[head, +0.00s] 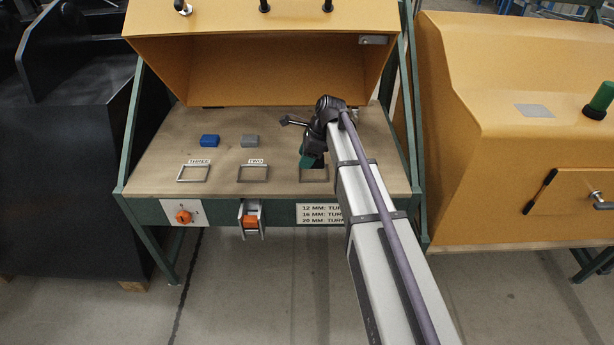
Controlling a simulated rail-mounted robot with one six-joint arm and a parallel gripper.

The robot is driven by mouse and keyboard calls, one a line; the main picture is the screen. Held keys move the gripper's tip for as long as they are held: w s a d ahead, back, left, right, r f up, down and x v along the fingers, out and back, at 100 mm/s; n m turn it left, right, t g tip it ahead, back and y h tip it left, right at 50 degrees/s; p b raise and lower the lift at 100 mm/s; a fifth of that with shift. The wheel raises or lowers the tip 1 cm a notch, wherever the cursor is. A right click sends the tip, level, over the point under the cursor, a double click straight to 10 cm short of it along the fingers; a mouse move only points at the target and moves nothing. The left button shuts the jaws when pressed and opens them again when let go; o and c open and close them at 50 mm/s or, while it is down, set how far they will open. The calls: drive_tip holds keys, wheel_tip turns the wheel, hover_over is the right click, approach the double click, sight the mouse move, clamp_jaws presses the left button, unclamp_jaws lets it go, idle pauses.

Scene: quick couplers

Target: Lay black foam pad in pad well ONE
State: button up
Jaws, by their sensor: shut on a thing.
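My gripper (311,164) is at the right end of the wooden bench, pointing down at the rightmost metal frame (314,181). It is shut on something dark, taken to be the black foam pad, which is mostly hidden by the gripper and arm. Whether the pad touches the bench inside the frame cannot be told. The label of this frame is hidden behind my arm; the other two frames read TWO (253,174) and THREE (193,173), so this one fits pad well ONE.
A blue pad (210,141) and a grey pad (250,141) lie on the bench (160,150) behind the empty wells. A yellow hood (260,60) overhangs the back.

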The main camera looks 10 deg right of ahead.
wheel_tip(320, 180, down, 4)
drive_tip(key=b, duration=0.4)
drive_tip(key=shift+r+p, duration=0.3)
drive_tip(key=shift+r, duration=0.05)
drive_tip(key=shift+f, duration=0.2)
drive_tip(key=o, duration=0.8)
drive_tip(key=shift+o, duration=0.5)
drive_tip(key=p+v, duration=1.1)
drive_tip(key=v, duration=0.1)
drive_tip(key=shift+d+r, duration=0.1)
drive_tip(key=shift+r, duration=0.2)
drive_tip(key=shift+f, duration=0.1)
drive_tip(key=s+a+n+h, duration=0.2)
drive_tip(key=s+n, duration=0.8)
drive_tip(key=s, duration=0.2)
drive_tip(key=s+a+f+n+g+h, duration=0.1)
drive_tip(key=s+a+n+h, duration=0.1)
drive_tip(key=s+n, duration=0.8)
drive_tip(key=shift+s+a+f+n, duration=0.2)
drive_tip(key=shift+s+n, duration=0.1)
drive_tip(key=shift+s, duration=0.95)
